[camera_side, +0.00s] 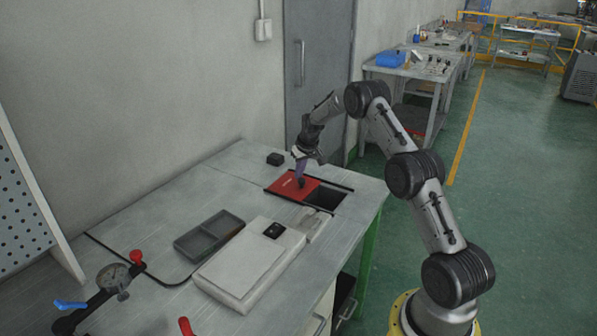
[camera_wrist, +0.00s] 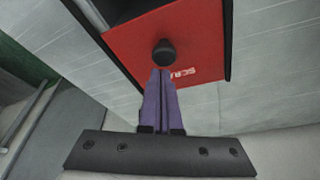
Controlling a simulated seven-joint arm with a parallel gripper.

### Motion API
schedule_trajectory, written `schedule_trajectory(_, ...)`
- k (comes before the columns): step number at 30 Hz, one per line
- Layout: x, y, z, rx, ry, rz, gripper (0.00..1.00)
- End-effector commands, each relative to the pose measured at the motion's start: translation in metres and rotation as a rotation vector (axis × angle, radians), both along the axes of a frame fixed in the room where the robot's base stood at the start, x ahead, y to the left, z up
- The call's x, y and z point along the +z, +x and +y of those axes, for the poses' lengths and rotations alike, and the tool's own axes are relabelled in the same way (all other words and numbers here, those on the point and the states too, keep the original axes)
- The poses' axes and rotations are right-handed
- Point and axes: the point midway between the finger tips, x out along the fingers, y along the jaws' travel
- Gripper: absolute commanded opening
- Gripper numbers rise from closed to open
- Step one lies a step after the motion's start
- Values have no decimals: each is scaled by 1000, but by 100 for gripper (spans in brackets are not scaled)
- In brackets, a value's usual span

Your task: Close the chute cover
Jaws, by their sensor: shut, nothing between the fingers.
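The chute cover is a red sliding plate (camera_side: 292,186) set in a dark slot in the table top, in the side view. It lies over the left part of the slot, and the dark chute opening (camera_side: 325,198) shows uncovered to its right. In the wrist view the red cover (camera_wrist: 178,40) bears partly hidden white letters and a round black knob (camera_wrist: 164,52). My gripper (camera_side: 300,184) is shut, its purple fingers pointing down at the cover. In the wrist view the fingertips (camera_wrist: 160,72) are right beside the knob; whether they touch it I cannot tell.
A white scale-like box (camera_side: 250,262) and a grey divided tray (camera_side: 208,236) stand left of the slot. A small black block (camera_side: 275,159) sits behind it. A dial gauge stand (camera_side: 112,280) is at the front left. The table's right edge is close to the opening.

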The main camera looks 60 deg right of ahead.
Motion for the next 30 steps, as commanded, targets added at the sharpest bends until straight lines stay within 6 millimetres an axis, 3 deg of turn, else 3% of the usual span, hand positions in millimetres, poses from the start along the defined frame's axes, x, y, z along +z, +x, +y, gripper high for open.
schedule_trajectory(8, 1, -10, -1, -1, 1, 1, 0)
schedule_trajectory(21, 0, -104, 0, -3, 3, 2, 0)
schedule_trajectory(25, 0, -123, 0, -2, 3, 2, 0)
schedule_trajectory(30, -1, -131, 1, 1, 3, 3, 0)
